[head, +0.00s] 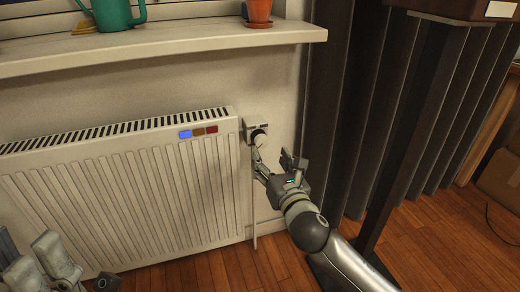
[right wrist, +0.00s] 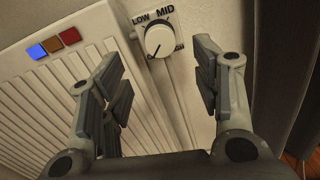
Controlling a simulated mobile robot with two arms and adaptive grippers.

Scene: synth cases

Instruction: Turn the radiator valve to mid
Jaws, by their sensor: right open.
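The radiator valve (head: 259,137) is a white round knob at the radiator's right end, and it also shows in the right wrist view (right wrist: 159,39). A dark pointer line on its face runs toward the lower left. The labels LOW and MID are printed above it; lettering below is partly hidden by the knob. My right gripper (head: 276,160) is open and empty, just in front of and below the knob. In the right wrist view its fingers (right wrist: 160,78) stand apart on either side, with the knob beyond the gap. My left gripper (head: 40,262) is at the lower left, partly cut off.
The white radiator (head: 120,190) carries blue, brown and red squares near its top right. Above is a sill (head: 160,44) with a teal watering can (head: 111,14) and a terracotta pot (head: 259,11). Dark curtains (head: 345,110) hang to the right. A box (head: 502,178) stands far right.

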